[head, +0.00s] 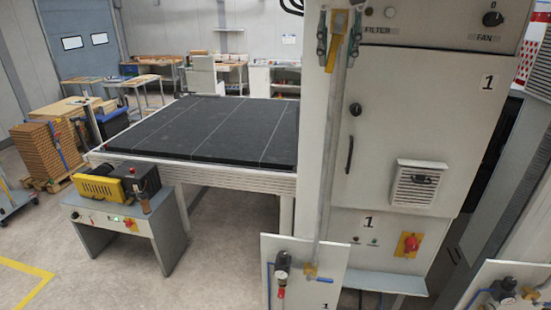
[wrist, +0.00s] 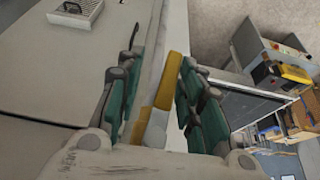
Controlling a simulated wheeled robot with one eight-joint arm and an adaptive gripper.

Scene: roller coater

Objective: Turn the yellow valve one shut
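The yellow valve handle (head: 336,52) is at the top centre of the head view, on the pale wall beside the cabinet. It stands roughly upright, near the top of a grey vertical pipe (head: 333,150). My gripper (head: 338,36) has one green finger on each side of the handle. In the wrist view the yellow handle (wrist: 164,88) lies between the green fingers of my gripper (wrist: 160,62). The fingers are apart, with a gap visible beside the handle. Whether either finger touches it is unclear. The valve body is mostly hidden.
A grey cabinet (head: 400,130) marked 1, with knobs and a red switch (head: 410,243), stands right of the handle. A small panel (head: 300,290) with a gauge is below. A black-topped table (head: 215,130) and yellow motor unit (head: 98,187) are left. Floor between them is clear.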

